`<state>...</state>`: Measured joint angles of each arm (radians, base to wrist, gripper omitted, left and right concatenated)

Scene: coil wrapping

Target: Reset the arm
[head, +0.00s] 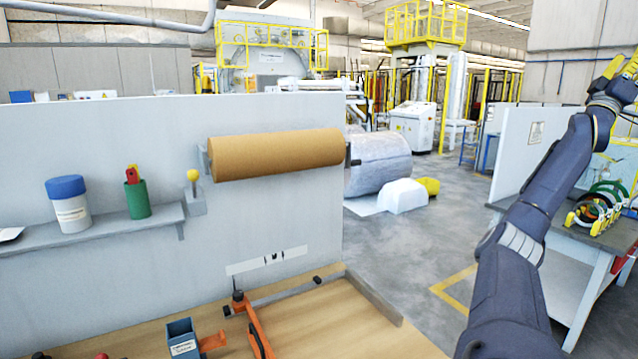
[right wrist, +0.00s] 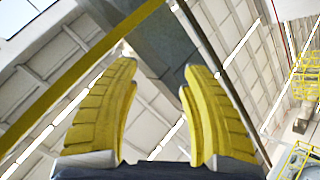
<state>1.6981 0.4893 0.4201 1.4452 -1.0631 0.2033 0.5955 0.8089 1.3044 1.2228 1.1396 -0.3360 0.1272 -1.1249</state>
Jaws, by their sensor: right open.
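My right arm rises from the bottom right of the head view, bent upward. My right gripper (head: 621,68) is at the top right edge, partly cut off by the frame, raised high above the right-hand workbench. In the right wrist view the two yellow fingers of this gripper (right wrist: 158,75) stand apart with nothing between them. They point up at the ceiling beams. My left arm and left gripper are not in view.
A workbench (head: 575,225) with several coils (head: 597,208) stands at right, behind my right arm. A wooden table (head: 375,335) is in front, with an orange tool (head: 258,330) and a blue holder (head: 182,338). A brown paper roll (head: 278,155) hangs on the panel above. Grey floor lies between.

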